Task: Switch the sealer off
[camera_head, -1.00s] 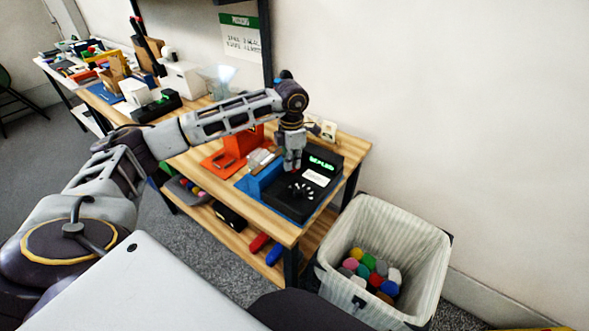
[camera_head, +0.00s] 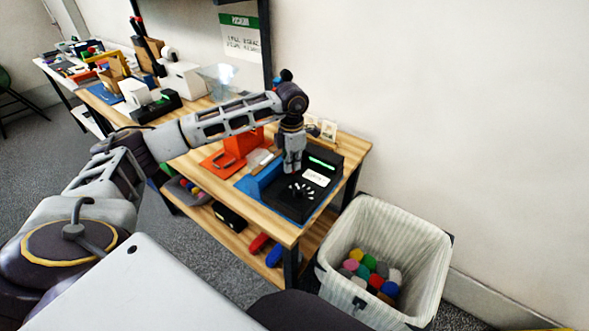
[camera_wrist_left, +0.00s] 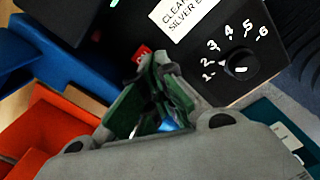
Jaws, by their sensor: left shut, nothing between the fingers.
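The sealer (camera_head: 328,176) is a black box on the right end of the wooden bench, with a green bar lit on its display and a white label on its face. In the left wrist view, the sealer (camera_wrist_left: 262,20) shows a numbered dial (camera_wrist_left: 240,66), and a small red switch (camera_wrist_left: 142,51) shows beside the fingertips. My left gripper (camera_head: 292,170) points down at the sealer's left side; its shut, empty fingers (camera_wrist_left: 153,65) are close to the red switch and partly hide it. I cannot tell whether they touch. My right gripper is out of view.
A blue mat (camera_head: 245,184) lies under the sealer and an orange stand (camera_head: 236,145) is to its left. A lined bin (camera_head: 430,262) with several coloured lumps stands on the floor at the right. More boxes crowd the bench's far left.

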